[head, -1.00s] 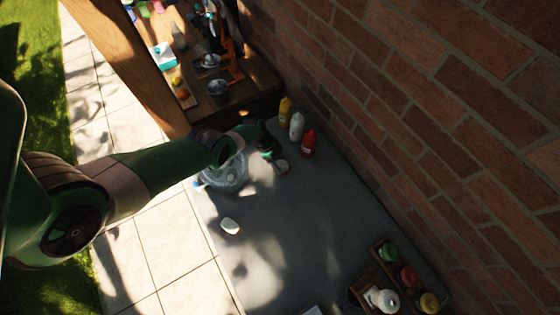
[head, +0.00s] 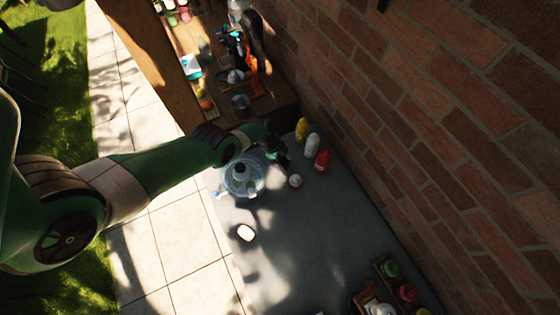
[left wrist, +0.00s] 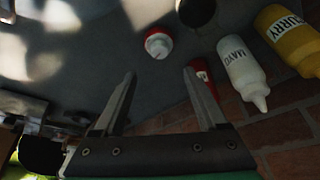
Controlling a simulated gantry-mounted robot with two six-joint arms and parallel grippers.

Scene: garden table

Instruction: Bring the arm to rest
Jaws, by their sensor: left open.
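My left gripper (head: 276,152) is open at the end of my green left arm, which reaches in from the left over the far end of the grey table (head: 290,250). Its fingers are dark in the head view. In the left wrist view both fingers (left wrist: 159,74) stand apart with nothing between them. A small jar with red and white parts (left wrist: 157,42) lies beyond the fingertips, apart from them. A red bottle (left wrist: 203,75) is partly hidden behind one finger. My right gripper is in neither view.
Mayo (left wrist: 241,68) and curry (left wrist: 292,40) bottles stand along the brick wall (head: 440,130). A clear bowl (head: 243,188) and a white object (head: 246,232) are on the table. A rack with jars (head: 392,270) stands at lower right. The table's middle is mostly clear.

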